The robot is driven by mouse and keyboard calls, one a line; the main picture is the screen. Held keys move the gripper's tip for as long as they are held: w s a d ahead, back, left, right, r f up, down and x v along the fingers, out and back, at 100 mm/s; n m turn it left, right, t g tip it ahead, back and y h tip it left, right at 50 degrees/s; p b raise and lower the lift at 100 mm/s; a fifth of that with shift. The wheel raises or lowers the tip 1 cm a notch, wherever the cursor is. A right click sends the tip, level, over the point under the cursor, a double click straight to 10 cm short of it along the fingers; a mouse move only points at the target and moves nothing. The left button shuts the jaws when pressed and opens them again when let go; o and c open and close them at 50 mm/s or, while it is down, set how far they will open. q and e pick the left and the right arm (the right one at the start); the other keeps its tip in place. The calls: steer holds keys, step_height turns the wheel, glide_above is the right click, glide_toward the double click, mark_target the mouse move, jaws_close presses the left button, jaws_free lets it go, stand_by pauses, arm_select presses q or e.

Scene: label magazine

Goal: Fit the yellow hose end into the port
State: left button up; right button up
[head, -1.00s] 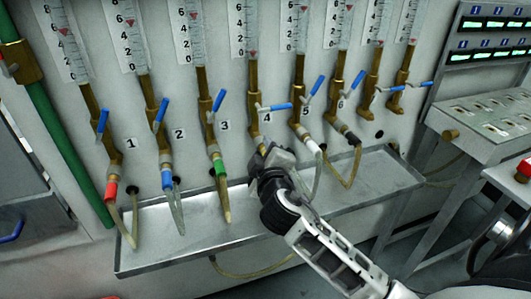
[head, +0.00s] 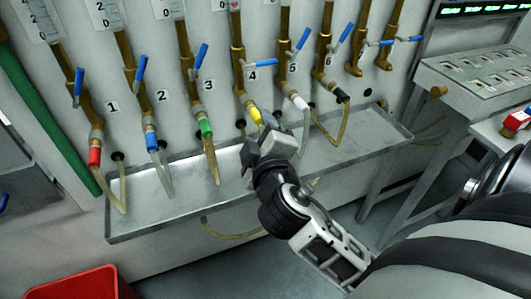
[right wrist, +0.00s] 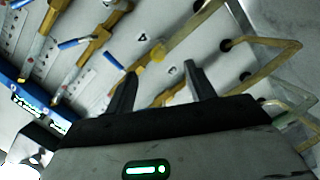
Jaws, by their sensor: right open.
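The yellow hose end (head: 254,113) is at the lower tip of the brass valve pipe by label 4 in the head view. The right wrist view shows a yellow piece (right wrist: 158,51) beyond my fingers. I cannot tell how far it is seated. Dark round holes (head: 240,124) lie in the wall below the pipes. My right gripper (head: 262,148) is open just below and in front of the yellow end, apart from it. Its two fingers (right wrist: 157,88) have nothing between them in the wrist view. It hides part of the yellow hose. My left gripper is not in view.
Neighbouring hoses have red (head: 95,156), blue (head: 151,142), green (head: 205,128), white (head: 299,101) and black (head: 342,95) ends. A metal tray (head: 140,210) runs below them. A red bin (head: 75,285) stands at lower left. Blue valve levers stick out above.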

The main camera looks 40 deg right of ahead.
arm_select(q)
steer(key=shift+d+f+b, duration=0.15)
steer(key=shift+b, duration=0.4)
arm_select(e)
steer(key=v, duration=0.6)
steer(key=shift+s, duration=0.25)
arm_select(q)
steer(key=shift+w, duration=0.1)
arm_select(e)
steer(key=s+a+f+m+g+y, duration=0.1)
steer(key=s+a+f+y, duration=0.1)
steer(key=f, duration=0.6)
steer(key=s+a+f+m+g+y, duration=0.2)
steer(key=a+f+y, duration=0.2)
steer(key=f, duration=0.3)
steer(key=s+a+f+m+g+y, duration=0.1)
steer(key=s+a+f+g+y, duration=0.1)
steer(key=f, duration=0.6)
steer(key=shift+s+a+f+m+y, duration=0.15)
steer(key=shift+a+f+m+y, duration=0.2)
steer(key=shift+a+y, duration=0.5)
steer(key=shift+d, duration=0.15)
steer(key=shift+c, duration=0.2)
